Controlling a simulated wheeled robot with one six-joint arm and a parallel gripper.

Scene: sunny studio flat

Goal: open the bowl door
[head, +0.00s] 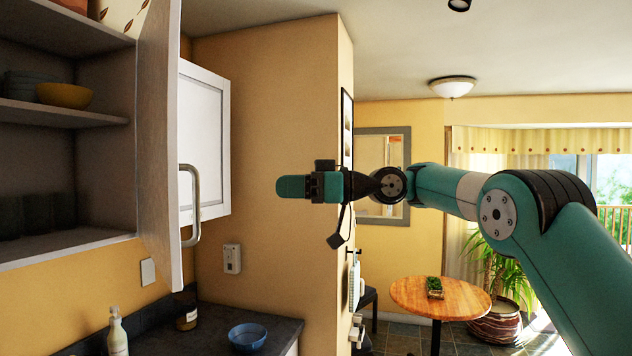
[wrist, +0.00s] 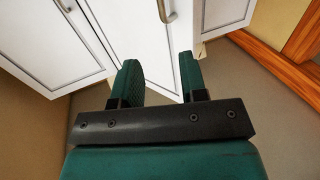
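The bowl door (head: 158,130) is a white upper cabinet door in the head view, swung open and seen nearly edge-on. Its metal bar handle (head: 194,207) is on its right face. The open cabinet shows a yellow bowl (head: 65,95) on its middle shelf. My gripper (head: 292,187) is to the right of the door and handle, apart from both, pointing left. In the wrist view my gripper (wrist: 158,78) has its two green fingers spread with nothing held between them.
Another white cabinet panel (head: 205,140) is behind the door. Below, the dark counter (head: 190,335) holds a blue bowl (head: 247,337), a soap bottle (head: 117,334) and a jar (head: 186,312). A wall corner stands behind my gripper.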

